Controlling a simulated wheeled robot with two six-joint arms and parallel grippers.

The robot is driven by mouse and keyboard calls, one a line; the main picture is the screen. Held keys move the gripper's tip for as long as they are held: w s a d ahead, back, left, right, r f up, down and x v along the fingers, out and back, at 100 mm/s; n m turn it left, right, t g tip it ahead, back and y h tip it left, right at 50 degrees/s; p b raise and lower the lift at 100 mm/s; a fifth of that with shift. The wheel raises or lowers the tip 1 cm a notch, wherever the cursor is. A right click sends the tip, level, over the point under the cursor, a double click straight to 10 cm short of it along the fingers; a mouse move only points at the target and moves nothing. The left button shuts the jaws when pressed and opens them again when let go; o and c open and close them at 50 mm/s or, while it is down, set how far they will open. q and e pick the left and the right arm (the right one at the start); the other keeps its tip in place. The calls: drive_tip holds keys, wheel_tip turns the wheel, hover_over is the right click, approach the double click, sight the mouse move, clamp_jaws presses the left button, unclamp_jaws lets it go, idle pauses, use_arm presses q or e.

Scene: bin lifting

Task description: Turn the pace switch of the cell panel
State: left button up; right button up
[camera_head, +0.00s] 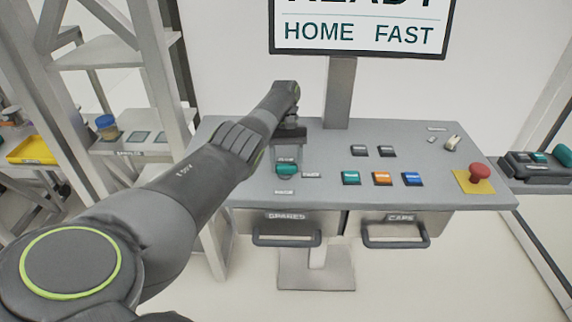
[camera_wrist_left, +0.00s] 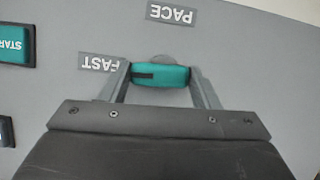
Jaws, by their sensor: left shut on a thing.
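The pace switch, a teal knob (camera_head: 287,170), sits on the left part of the grey cell panel (camera_head: 335,191). In the left wrist view the knob (camera_wrist_left: 160,76) lies crosswise between the two fingers of my left gripper (camera_wrist_left: 160,84), which is shut on it. A dark mark on the knob is at its end towards the FAST label (camera_wrist_left: 98,63). The PACE label (camera_wrist_left: 172,14) is above it in that view. In the head view my left gripper (camera_head: 287,158) comes down onto the knob from behind. My right gripper is not in view.
The screen (camera_head: 360,25) shows HOME and FAST. Teal, orange and blue buttons (camera_head: 382,179) and a red stop button (camera_head: 479,173) are right of the switch. Two drawers with handles (camera_head: 287,240) are below. A rack (camera_head: 160,100) stands left.

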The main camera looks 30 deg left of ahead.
use_arm(q)
drive_tip(key=shift+w+r+m, duration=0.1)
drive_tip(key=shift+r+m, duration=0.05)
drive_tip(key=shift+m, duration=0.45)
drive_tip(key=o, duration=1)
